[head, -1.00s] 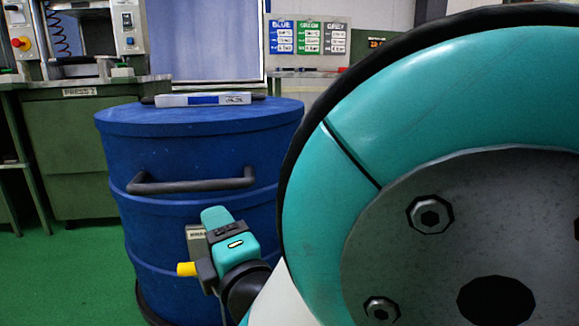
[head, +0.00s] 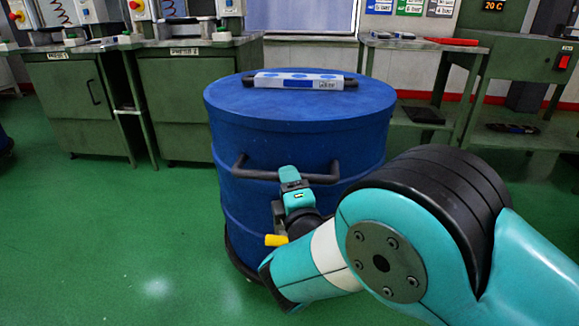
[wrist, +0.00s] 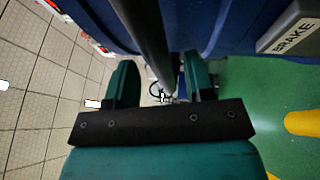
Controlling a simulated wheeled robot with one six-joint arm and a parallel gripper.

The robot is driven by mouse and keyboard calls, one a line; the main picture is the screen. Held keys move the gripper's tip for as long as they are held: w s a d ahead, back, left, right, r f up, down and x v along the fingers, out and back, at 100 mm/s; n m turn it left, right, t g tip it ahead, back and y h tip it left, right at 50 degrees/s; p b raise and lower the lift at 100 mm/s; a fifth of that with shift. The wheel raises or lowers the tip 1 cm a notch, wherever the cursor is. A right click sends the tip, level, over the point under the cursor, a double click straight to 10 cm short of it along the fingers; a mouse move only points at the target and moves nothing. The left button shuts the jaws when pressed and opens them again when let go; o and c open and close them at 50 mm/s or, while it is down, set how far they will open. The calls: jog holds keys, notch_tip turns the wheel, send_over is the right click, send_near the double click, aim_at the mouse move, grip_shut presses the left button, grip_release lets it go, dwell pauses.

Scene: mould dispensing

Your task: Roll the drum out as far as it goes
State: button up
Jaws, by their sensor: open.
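The blue drum (head: 300,145) stands upright on the green floor in the middle of the head view. A dark handle bar (head: 255,174) crosses its near side. My teal gripper (head: 289,175) is at this handle, in front of the drum's wall. In the wrist view my gripper (wrist: 161,85) is open, and the handle bar (wrist: 145,35) runs down between its two fingers. How closely they touch the bar cannot be told. A BRAKE plate (wrist: 292,30) is on the drum's side. A yellow-tipped part (head: 276,240) shows low beside my wrist.
A labelled strip (head: 300,80) lies on the drum's lid. Green press benches (head: 185,105) stand behind to the left, and a green table (head: 420,45) stands behind to the right. Green floor (head: 110,240) is clear at the front left.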

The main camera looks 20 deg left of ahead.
jog(key=shift+x, duration=1.3)
grip_shut()
jog(key=shift+s+f, duration=0.1)
jog(key=shift+s, duration=0.05)
